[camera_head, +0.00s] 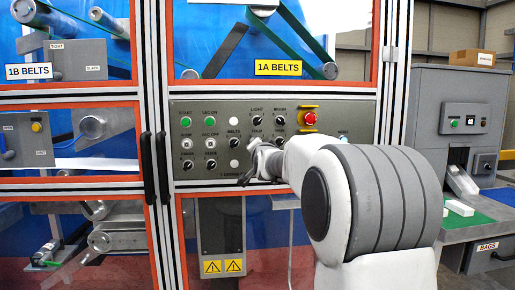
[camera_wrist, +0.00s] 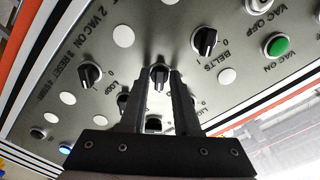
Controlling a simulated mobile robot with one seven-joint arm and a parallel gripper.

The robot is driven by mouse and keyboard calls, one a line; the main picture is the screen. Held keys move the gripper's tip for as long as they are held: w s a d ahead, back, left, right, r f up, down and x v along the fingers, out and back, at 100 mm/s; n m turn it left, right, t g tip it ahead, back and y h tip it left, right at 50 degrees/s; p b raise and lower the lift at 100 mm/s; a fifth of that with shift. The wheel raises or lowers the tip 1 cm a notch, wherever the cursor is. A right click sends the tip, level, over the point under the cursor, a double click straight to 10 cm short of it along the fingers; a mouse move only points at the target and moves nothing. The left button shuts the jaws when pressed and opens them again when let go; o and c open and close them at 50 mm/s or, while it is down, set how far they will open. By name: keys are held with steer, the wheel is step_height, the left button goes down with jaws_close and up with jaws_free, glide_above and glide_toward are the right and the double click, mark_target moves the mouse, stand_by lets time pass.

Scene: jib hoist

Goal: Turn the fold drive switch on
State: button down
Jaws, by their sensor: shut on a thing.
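The fold drive switch (camera_wrist: 160,74) is a small black rotary knob on the grey control panel (camera_head: 220,105). In the wrist view it sits between the tips of my gripper (camera_wrist: 160,82), which is shut on it. The FOLD label beside it is partly covered by a finger. In the head view my gripper (camera_head: 257,159) is against the panel, below the FOLD label, and hides the knob. I cannot tell whether the knob points at 0 or I.
The BELTS knob (camera_wrist: 204,40) is close beside the gripped one. Another black knob (camera_wrist: 90,74) sits on the other side. A red emergency stop (camera_head: 309,118) is at the panel's upper right. Black door handles (camera_head: 163,166) stand out left of the panel.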

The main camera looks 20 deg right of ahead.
steer(key=c, duration=0.9)
jaws_free()
steer(key=shift+o, duration=0.2)
steer(key=shift+s, duration=0.15)
